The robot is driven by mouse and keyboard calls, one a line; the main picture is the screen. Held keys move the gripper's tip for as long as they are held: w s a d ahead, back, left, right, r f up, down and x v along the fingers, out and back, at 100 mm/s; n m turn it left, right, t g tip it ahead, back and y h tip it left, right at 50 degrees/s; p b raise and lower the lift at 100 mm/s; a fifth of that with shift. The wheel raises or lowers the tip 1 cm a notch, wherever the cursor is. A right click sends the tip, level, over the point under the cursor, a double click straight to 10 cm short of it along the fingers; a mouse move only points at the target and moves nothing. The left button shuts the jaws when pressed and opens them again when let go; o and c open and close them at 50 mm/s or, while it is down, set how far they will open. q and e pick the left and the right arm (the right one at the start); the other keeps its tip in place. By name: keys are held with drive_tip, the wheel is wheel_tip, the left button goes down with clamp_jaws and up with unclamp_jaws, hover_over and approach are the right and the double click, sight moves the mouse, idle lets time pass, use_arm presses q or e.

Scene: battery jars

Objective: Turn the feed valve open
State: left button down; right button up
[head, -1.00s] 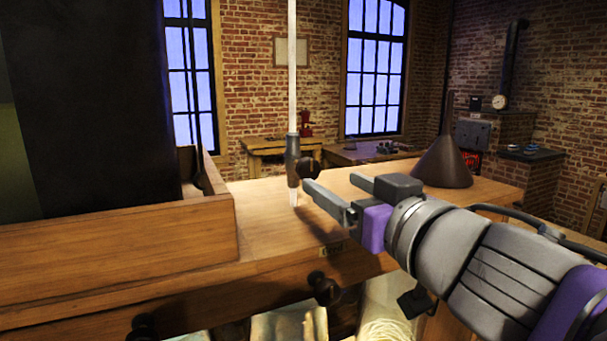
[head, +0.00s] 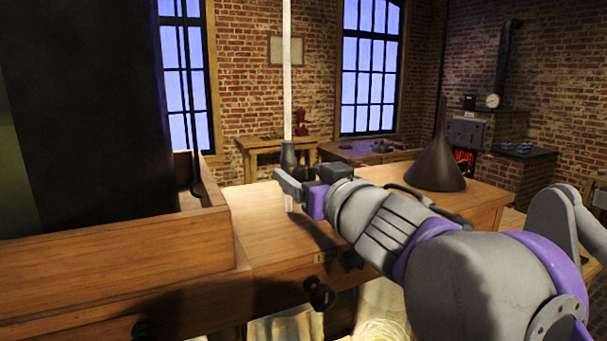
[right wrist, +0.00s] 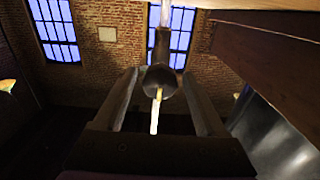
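The feed valve (head: 289,154) is a dark fitting on an upright pale glass tube (head: 287,60), with a short clear spout below it. Its round dark knob faces me and is mostly hidden by my right gripper in the head view. My right gripper (head: 298,175) is at the valve, reaching in from the right. In the right wrist view the knob (right wrist: 160,79) sits between the two finger tips, with a gap visible on each side. The fingers are open. I cannot tell whether they touch the knob. My left gripper is not in view.
A wooden bench (head: 270,235) with drawers and dark drawer knobs (head: 321,297) lies below. A wooden tray (head: 120,245) with a large dark shape behind it fills the left. A dark funnel (head: 436,168) stands right of the valve. Bench space between them is clear.

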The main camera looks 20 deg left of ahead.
clamp_jaws()
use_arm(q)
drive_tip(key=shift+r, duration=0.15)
use_arm(e)
drive_tip(key=shift+n, duration=0.3)
drive_tip(key=n+p, duration=0.2)
drive_tip(key=n, duration=0.2)
drive_tip(key=shift+r, duration=0.1)
drive_tip(key=n+p, duration=0.2)
drive_tip(key=n, duration=0.2)
drive_tip(key=shift+s+n, duration=0.1)
drive_tip(key=shift+n, duration=0.3)
drive_tip(key=n+p, duration=0.2)
drive_tip(key=n, duration=0.2)
drive_tip(key=shift+a+n+p, duration=0.1)
drive_tip(key=shift+n+p, duration=0.2)
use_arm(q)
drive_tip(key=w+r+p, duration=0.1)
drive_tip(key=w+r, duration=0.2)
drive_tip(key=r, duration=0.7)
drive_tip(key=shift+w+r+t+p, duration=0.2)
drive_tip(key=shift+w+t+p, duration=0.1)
use_arm(e)
drive_tip(key=shift+f+n, duration=0.15)
drive_tip(key=shift+n, duration=0.8)
drive_tip(key=shift+f+n, duration=0.1)
drive_tip(key=shift+n, duration=0.85)
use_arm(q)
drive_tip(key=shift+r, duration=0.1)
